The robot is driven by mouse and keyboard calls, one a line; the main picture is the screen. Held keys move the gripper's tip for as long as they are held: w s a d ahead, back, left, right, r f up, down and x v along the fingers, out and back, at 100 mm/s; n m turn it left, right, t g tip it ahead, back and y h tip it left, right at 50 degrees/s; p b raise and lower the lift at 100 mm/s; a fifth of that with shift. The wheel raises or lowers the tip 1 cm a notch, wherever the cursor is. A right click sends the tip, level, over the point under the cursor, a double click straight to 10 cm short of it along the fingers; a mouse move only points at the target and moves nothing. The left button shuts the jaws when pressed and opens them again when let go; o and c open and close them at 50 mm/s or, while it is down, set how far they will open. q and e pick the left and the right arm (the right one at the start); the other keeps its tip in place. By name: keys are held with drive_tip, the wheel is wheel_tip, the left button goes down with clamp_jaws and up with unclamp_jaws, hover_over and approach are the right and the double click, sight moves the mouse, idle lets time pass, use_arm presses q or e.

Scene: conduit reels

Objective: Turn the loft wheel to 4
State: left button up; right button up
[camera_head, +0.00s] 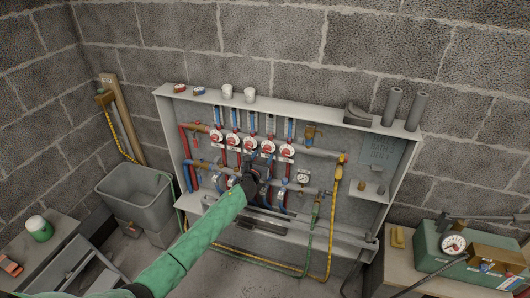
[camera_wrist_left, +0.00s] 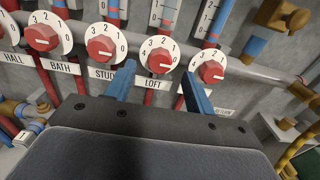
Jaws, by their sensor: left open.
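The loft wheel (camera_wrist_left: 160,60) is a red knob on a white numbered dial, above the LOFT label (camera_wrist_left: 153,84) in the left wrist view. In the head view it is the fourth wheel (camera_head: 268,147) in the row. A pale mark shows low on the knob, but I cannot tell exactly which number it is set to. My left gripper (camera_wrist_left: 158,70) is open; its blue fingers lie left and right of the loft dial, apparently short of the knob, with nothing between them. In the head view the left gripper (camera_head: 250,180) is below the row. My right gripper is not in view.
The study wheel (camera_wrist_left: 100,46) and another red wheel (camera_wrist_left: 210,71) stand close on either side. Pipes and hoses fill the cabinet (camera_head: 400,185).

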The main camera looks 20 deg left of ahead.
sight(266, 150)
use_arm(q)
drive_tip(key=shift+w, duration=1.8)
drive_tip(key=shift+c, duration=0.2)
drive_tip(key=c, duration=0.9)
